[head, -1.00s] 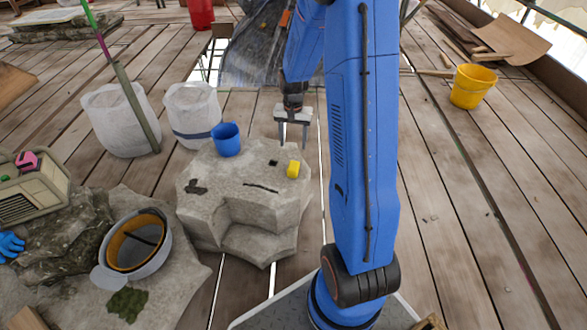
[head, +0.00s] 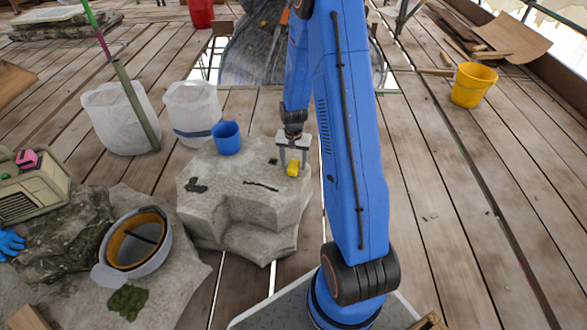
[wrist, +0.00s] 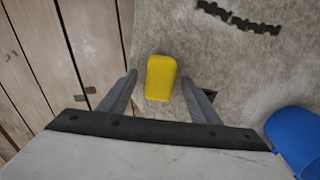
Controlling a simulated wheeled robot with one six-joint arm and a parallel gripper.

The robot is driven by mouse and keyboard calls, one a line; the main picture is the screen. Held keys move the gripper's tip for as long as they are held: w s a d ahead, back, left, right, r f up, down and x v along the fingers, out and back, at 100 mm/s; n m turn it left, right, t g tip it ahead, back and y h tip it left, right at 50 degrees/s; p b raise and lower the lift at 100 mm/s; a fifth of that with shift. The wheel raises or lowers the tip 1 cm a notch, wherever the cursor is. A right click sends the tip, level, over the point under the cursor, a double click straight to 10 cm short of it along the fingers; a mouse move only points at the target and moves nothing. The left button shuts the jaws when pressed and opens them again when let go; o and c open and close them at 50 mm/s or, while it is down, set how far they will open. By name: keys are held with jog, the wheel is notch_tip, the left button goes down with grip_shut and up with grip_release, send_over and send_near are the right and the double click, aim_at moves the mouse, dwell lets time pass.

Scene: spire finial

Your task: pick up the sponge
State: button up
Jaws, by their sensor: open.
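The yellow sponge (head: 292,169) lies on top of the pale stone block, near its right edge. It also shows in the wrist view (wrist: 160,78), ahead of the fingertips and roughly centred between them. My gripper (head: 293,172) is open, with its fingers pointing down over the sponge, and its two fingers (wrist: 160,90) show apart in the wrist view. I see no finger touching the sponge; the exact height gap is hard to tell.
A blue cup (head: 226,138) stands on the stone block (head: 225,195) to the left; it also shows in the wrist view (wrist: 297,138). A dark jagged piece (wrist: 238,18) lies on the stone. White bags (head: 193,112) stand behind. A yellow bucket (head: 472,86) is far right.

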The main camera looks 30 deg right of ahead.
aim_at(294, 164)
jog(key=shift+f, duration=0.85)
jog(key=c, duration=1.3)
jog(key=shift+o, duration=0.2)
notch_tip(294, 164, up, 10)
jog(key=shift+r, duration=0.1)
